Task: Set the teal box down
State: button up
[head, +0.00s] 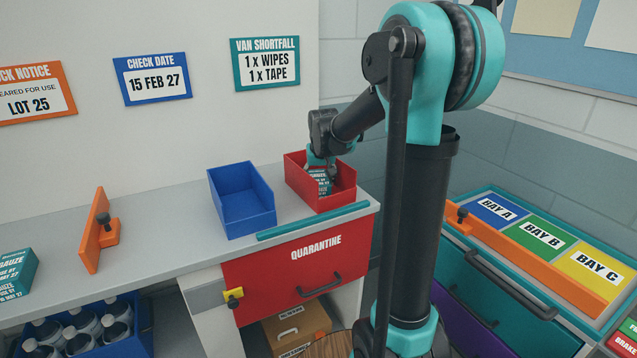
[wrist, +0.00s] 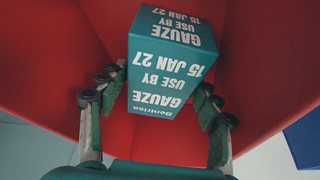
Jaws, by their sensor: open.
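A teal gauze box (head: 319,182), marked use by 15 Jan 27, is inside the red bin (head: 337,203) on the worktop. In the wrist view the teal box (wrist: 165,75) stands between the fingers of my gripper (wrist: 160,88), with red bin walls (wrist: 55,50) around it. My gripper is open, one finger on each side of the box. In the head view my gripper (head: 322,164) reaches down into the bin and partly hides the box. The box's underside is hidden.
A blue bin (head: 243,205), looking empty, stands left of the red one. Another teal gauze box (head: 15,275) lies at the far left. An orange upright with a black knob (head: 103,230) stands on the worktop (head: 170,235). A teal strip (head: 313,221) runs along the front edge.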

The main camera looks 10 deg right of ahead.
jog(key=v, duration=1.1)
jog(key=shift+s+r, duration=0.25)
jog(key=shift+r, duration=0.1)
jog(key=shift+s, duration=0.1)
